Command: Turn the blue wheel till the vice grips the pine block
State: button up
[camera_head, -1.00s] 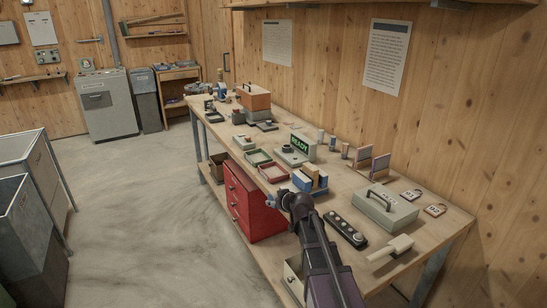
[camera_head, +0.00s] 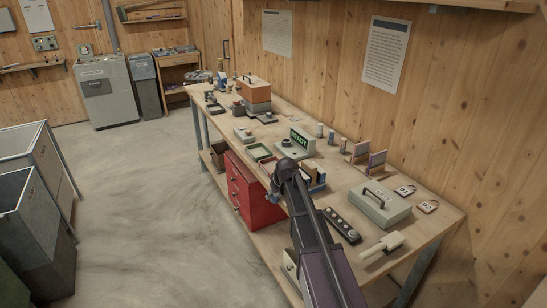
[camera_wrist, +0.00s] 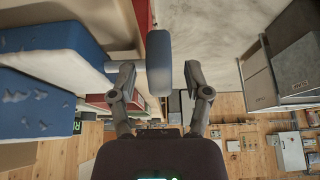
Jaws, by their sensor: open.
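The vice's blue jaws (camera_wrist: 60,50) fill the left of the wrist view. Its blue wheel (camera_wrist: 158,60) shows there edge-on, as a narrow rounded bar, with a pale shaft (camera_wrist: 112,70) running left from it. My gripper (camera_wrist: 158,70) is open, one finger on each side of the wheel. I cannot tell whether either finger touches it. The pine block (camera_head: 309,168) shows as a small tan patch there. I cannot tell whether the jaws touch it.
A lit READY box (camera_head: 297,146) stands behind the vice on the bench. A black button strip (camera_head: 341,226), a grey handled case (camera_head: 380,207) and a pale mallet (camera_head: 381,247) lie to the right. The red drawer cabinet (camera_head: 252,195) is below.

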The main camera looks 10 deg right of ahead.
jog(key=g+p, duration=0.1)
jog(key=g, duration=0.1)
jog(key=w+g+h, duration=0.1)
jog(key=g, duration=0.2)
jog(key=shift+w+a+r+h+p, duration=0.2)
jog(key=shift+h+p, duration=0.1)
jog(key=shift+p, duration=0.1)
jog(key=shift+s+r+p, duration=0.25)
jog(key=shift+r+p, duration=0.9)
notch_tip(320, 180, up, 11)
jog(key=p, duration=1.1)
jog(key=shift+r, duration=0.2)
jog(key=s+f+m+b, duration=0.2)
jog(key=s+m, duration=0.1)
jog(key=s, duration=2.6)
jog(key=shift+s+d+f+m, duration=0.15)
jog(key=shift+m, duration=0.15)
